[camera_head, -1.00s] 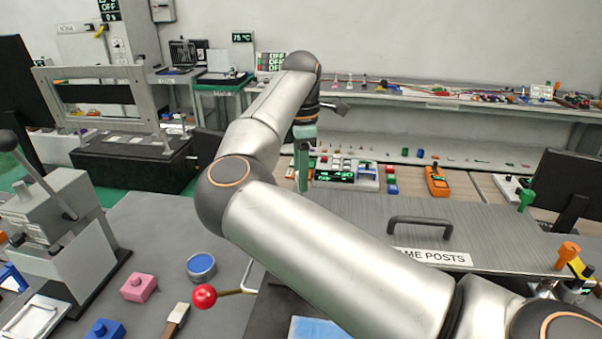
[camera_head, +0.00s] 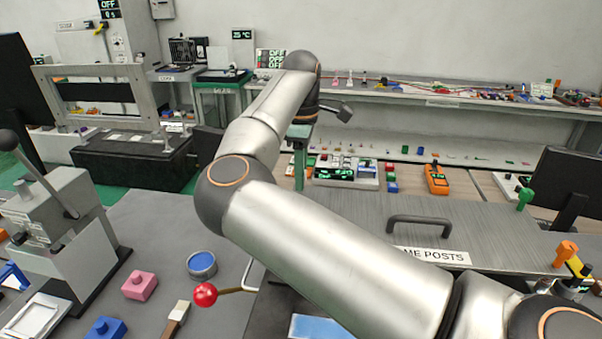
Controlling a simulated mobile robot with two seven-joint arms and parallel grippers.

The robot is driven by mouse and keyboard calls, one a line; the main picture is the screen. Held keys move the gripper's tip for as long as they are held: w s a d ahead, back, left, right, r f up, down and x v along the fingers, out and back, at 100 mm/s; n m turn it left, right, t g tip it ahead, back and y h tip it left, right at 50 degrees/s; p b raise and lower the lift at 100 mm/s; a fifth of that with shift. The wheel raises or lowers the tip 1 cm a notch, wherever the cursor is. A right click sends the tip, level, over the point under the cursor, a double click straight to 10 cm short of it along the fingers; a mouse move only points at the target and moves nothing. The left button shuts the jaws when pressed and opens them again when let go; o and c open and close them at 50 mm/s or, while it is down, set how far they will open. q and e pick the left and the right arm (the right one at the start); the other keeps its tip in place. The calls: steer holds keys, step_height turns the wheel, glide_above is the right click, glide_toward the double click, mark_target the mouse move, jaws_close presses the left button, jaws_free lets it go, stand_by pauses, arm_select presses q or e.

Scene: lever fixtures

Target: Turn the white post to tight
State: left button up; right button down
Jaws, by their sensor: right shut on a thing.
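My right arm crosses the middle of the view, and its wrist bends down at the back. My right gripper (camera_head: 300,160) is narrow and green and points down beside the left end of the grey panel (camera_head: 360,210). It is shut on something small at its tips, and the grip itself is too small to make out. The white post does not show clearly; the gripper and my arm cover that spot. A sign ending in "ME POSTS" (camera_head: 433,256) lies on the panel. My left gripper is not in view.
A green post (camera_head: 525,198) and an orange handle (camera_head: 567,252) stand at the right. A dark handle (camera_head: 420,222) rises from the panel. A red-knobbed lever (camera_head: 206,294), a blue tin (camera_head: 202,263) and a pink block (camera_head: 139,285) are at the front left.

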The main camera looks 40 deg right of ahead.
steer(key=c, duration=0.7)
jaws_free()
step_height(320, 180, up, 13)
steer(key=shift+f, duration=0.2)
stand_by(0.4)
